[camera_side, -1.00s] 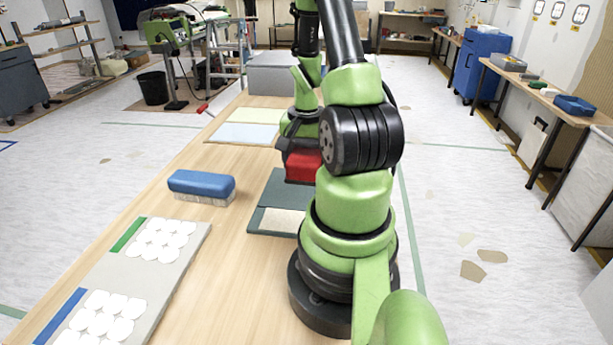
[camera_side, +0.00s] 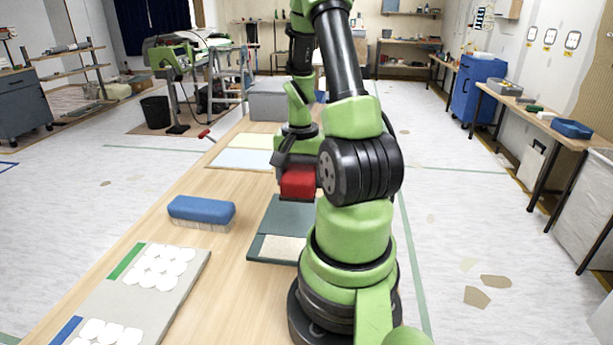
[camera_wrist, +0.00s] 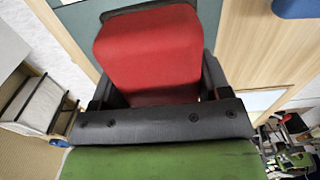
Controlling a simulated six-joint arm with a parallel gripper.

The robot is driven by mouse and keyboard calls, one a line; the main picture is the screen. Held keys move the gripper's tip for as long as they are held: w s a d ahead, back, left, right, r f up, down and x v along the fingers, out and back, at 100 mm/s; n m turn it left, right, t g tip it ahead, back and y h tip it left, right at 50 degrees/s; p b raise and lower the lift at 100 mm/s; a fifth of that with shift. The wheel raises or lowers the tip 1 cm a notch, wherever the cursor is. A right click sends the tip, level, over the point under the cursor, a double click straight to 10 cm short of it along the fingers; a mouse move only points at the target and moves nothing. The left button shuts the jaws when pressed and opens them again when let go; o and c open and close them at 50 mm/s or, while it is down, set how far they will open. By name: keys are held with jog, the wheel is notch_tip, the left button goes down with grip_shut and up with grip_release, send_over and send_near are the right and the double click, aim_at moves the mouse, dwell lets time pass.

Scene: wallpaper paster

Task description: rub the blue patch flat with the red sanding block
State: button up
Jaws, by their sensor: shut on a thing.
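The red sanding block (camera_side: 298,183) is held in my gripper (camera_side: 297,170), which is shut on it. In the wrist view the red sanding block (camera_wrist: 150,52) fills the upper middle, between dark jaws. A pale blue sheet (camera_side: 238,158) lies flat on the bench, left of and beyond the block; its right end is hidden behind my arm. It seems to be the blue patch. The block appears above the far end of a dark teal board (camera_side: 278,216); I cannot tell its exact height. No contact with the pale blue sheet shows.
A brush with a blue handle (camera_side: 201,210) lies left of the teal board. A grey board (camera_side: 150,300) with white discs and coloured strips lies at the near left. A pale yellow sheet (camera_side: 247,140) and a grey box (camera_side: 275,100) are farther back. Bare wood separates these.

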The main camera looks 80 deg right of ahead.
jog(key=w+a+n, duration=0.5)
jog(key=w+a, duration=0.1)
jog(key=w, duration=0.5)
jog(key=w+a+n, duration=0.4)
jog(key=w+a, duration=0.2)
jog(key=w, duration=0.5)
jog(key=w+a+n, duration=0.2)
jog(key=a+n, duration=0.6)
jog(key=a, duration=2.3)
jog(key=shift+w+f+n, duration=0.2)
jog(key=shift+f+n, duration=0.2)
jog(key=shift+s, duration=0.1)
notch_tip(320, 180, down, 6)
jog(key=shift+f, duration=0.25)
